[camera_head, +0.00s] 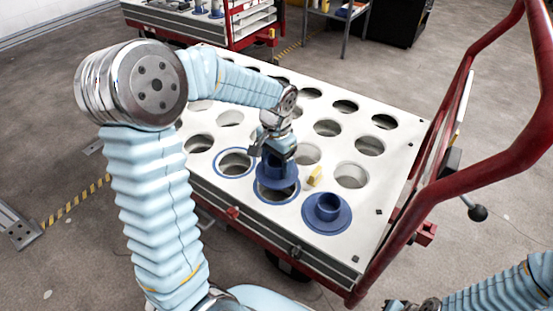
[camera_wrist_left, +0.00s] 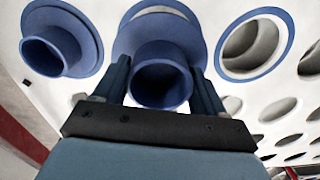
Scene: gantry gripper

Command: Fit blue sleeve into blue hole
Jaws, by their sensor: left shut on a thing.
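My left gripper (camera_head: 276,156) is shut on a blue flanged sleeve (camera_head: 278,174). The sleeve is upright over a blue-ringed hole (camera_head: 273,197) in the white cart top, and part of the ring shows below it. I cannot tell how far it is in. In the left wrist view the two dark fingers clasp the sleeve's tube (camera_wrist_left: 160,82). A second blue sleeve (camera_head: 327,213) sits flat on the cart top to the right. An empty blue-ringed hole (camera_head: 235,162) lies to the left.
The white cart top (camera_head: 383,190) has several plain round holes. The cart's red handle (camera_head: 470,175) rises on the right. Another red cart (camera_head: 205,25) stands behind.

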